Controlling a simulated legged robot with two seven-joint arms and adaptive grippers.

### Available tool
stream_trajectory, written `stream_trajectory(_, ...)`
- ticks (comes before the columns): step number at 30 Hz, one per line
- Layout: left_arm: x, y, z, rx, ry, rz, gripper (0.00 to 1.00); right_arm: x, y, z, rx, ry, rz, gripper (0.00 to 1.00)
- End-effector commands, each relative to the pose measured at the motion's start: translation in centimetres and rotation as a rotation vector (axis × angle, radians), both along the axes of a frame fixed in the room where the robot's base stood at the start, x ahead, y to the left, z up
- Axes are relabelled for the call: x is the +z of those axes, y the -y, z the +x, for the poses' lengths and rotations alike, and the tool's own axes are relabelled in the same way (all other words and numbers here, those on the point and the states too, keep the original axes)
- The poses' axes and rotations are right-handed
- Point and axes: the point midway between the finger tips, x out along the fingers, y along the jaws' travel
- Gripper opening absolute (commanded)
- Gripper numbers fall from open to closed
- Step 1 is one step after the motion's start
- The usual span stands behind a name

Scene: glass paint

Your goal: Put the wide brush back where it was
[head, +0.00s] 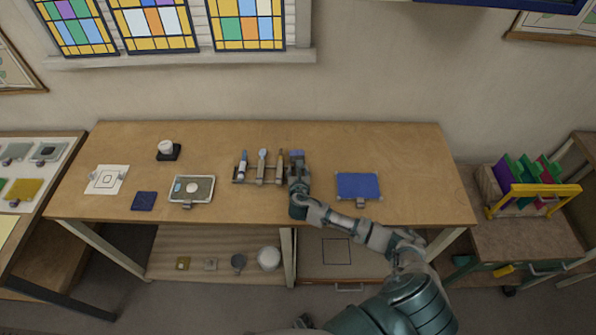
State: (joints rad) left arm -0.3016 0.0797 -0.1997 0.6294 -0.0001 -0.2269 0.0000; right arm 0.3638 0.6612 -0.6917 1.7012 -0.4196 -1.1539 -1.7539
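A small wooden brush rack (258,182) stands on the table right of its left half, with several brushes upright or leaning in a row. My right gripper (297,172) is at the right end of this rack, pointing away from me. A blue-grey wide piece (296,155), which looks like the head of the wide brush, shows just beyond its fingertips. The gripper covers the lower part of this piece. I cannot tell whether the fingers are closed on it or whether it touches the rack.
A blue panel (358,186) lies right of my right forearm. A grey tray (207,190), a dark blue cloth (144,201), a white patterned sheet (107,180) and a white item on a black base (167,150) lie to the left. The table's (410,155) back right is clear.

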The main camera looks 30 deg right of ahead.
Motion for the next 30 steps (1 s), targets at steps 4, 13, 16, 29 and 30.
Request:
stream_trajectory(4, 0.0, 0.0, 0.0, 0.0, 0.0, 0.0, 0.4, 0.0, 0.0, 0.0, 0.0, 0.0, 0.0, 0.51)
stream_trajectory(13, 0.0, -0.1, 0.0, 0.0, 0.001, 0.001, 0.4, 0.9, -1.3, -2.1, 0.004, -0.001, 0.001, 0.51)
stream_trajectory(16, 0.0, -0.1, 0.0, 0.0, 0.001, 0.001, 0.4, 1.8, -2.2, -4.0, 0.004, -0.001, 0.001, 0.51)
stream_trajectory(29, 0.0, 0.0, 0.0, 0.0, 0.0, 0.0, 0.4, 4.3, -5.1, -9.4, 0.0, -0.002, 0.001, 0.51)
stream_trajectory(30, 0.0, 0.0, 0.0, 0.0, 0.0, 0.0, 0.4, 4.3, -5.2, -9.6, 0.0, -0.002, 0.001, 0.51)
